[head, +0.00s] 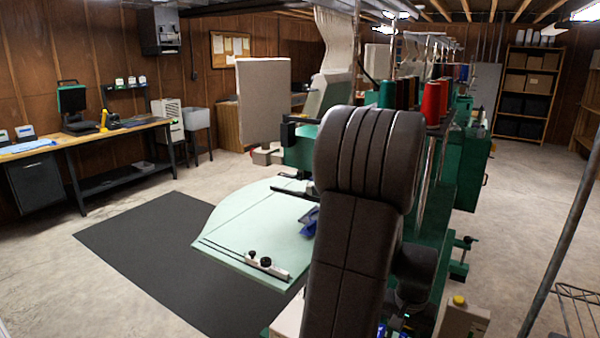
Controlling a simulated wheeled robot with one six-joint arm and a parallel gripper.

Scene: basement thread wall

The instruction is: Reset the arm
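My own arm stands large in the head view, right of centre. One thick dark padded link rises from the bottom edge to a ribbed, rounded joint near mid-height. A darker part of it shows low behind the link, on the right side. No gripper fingers can be made out, so whether my gripper is open or holds anything is hidden.
Behind my arm stands a green sewing machine (300,153) with a pale green table (250,225) and red thread cones (431,104). A dark mat (150,250) lies left. A workbench (90,138) lines the left wall; shelves (528,95) stand far right. Left floor is clear.

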